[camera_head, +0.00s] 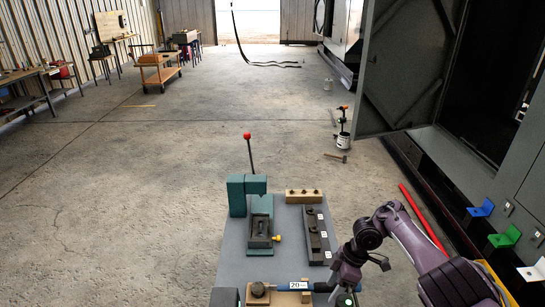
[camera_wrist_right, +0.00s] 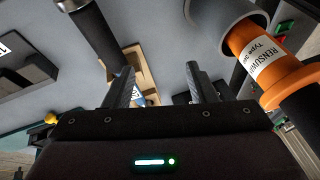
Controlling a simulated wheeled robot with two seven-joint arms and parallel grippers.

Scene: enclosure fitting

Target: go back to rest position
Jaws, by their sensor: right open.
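My right arm comes in from the right in the head view and bends down over the right front of the grey bench (camera_head: 232,262). My right gripper (camera_head: 346,297) is low at the bench's right front edge, partly cut off by the picture's bottom. In the wrist view the right gripper (camera_wrist_right: 163,82) has its two dark fingers apart, with nothing held between them. A blue-handled tool with a "20" label (camera_head: 296,286) lies on a wooden holder just left of the gripper. My left gripper is not in view.
A teal press (camera_head: 237,196) with a red-knobbed lever, a wooden block (camera_head: 304,196) and a dark tray (camera_head: 318,238) stand on the bench. An orange labelled cylinder (camera_wrist_right: 268,65) is close right of the fingers.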

